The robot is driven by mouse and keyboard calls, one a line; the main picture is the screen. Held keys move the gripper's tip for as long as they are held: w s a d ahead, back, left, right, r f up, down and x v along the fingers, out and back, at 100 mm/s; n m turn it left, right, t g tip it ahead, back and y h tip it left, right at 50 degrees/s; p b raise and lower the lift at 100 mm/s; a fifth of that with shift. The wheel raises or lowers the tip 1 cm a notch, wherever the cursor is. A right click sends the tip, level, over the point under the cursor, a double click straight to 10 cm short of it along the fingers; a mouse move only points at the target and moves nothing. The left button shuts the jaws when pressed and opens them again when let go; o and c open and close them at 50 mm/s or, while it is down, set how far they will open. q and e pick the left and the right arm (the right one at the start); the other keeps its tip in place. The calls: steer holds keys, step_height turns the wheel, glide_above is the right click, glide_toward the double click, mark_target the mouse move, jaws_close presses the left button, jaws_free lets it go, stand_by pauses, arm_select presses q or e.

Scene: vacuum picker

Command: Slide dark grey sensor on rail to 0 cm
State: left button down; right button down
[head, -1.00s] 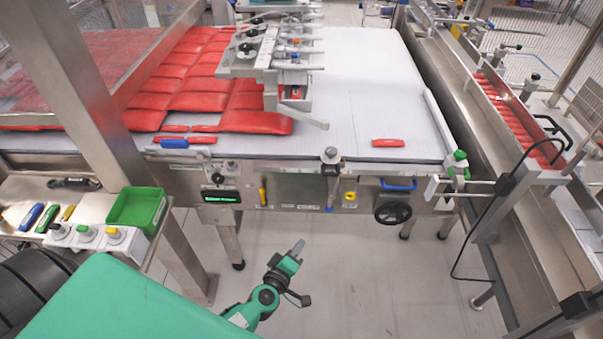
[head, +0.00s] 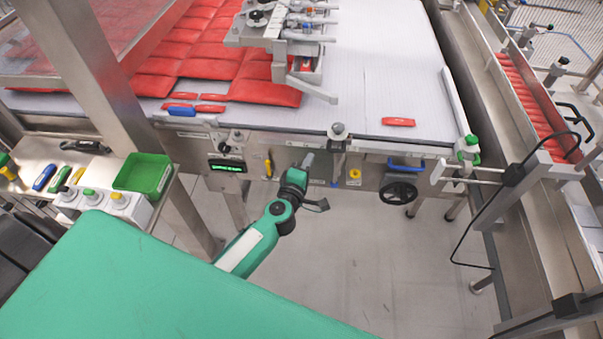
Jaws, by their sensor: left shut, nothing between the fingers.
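My left gripper (head: 308,160) is shut and empty in front of the conveyor's steel front side, its tip pointing up and away from me. Just right of its tip, a grey upright fitting with a dark round knob (head: 338,129) is on the front edge; it may be the dark grey sensor, but I cannot tell for sure. A gap shows between gripper and fitting. The front rail (head: 400,150) runs along the conveyor edge; no scale marks are readable. My right gripper is not in view.
A black handwheel (head: 398,192), a blue handle (head: 405,163) and a yellow button (head: 354,177) sit to the right on the front panel. A green bin (head: 145,174) stands on the left shelf. Red packs (head: 268,91) lie on the belt. Floor below is clear.

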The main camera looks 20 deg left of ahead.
mark_target(339, 143)
arm_select(q)
steer(key=w+d, duration=0.2)
steer(key=w, duration=0.1)
steer(key=shift+w+d+f, duration=0.1)
steer(key=shift+w+d, duration=0.1)
steer(key=shift+d, duration=0.2)
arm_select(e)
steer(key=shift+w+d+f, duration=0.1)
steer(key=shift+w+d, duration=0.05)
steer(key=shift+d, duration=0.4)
arm_select(q)
steer(key=w+d, duration=0.1)
steer(key=d, duration=0.5)
steer(key=shift+w+d+p, duration=0.2)
steer(key=shift+w+p, duration=0.1)
steer(key=shift+w, duration=0.1)
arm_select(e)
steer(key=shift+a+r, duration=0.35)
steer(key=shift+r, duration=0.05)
arm_select(q)
steer(key=shift+s+a, duration=0.1)
steer(key=shift+a, duration=0.05)
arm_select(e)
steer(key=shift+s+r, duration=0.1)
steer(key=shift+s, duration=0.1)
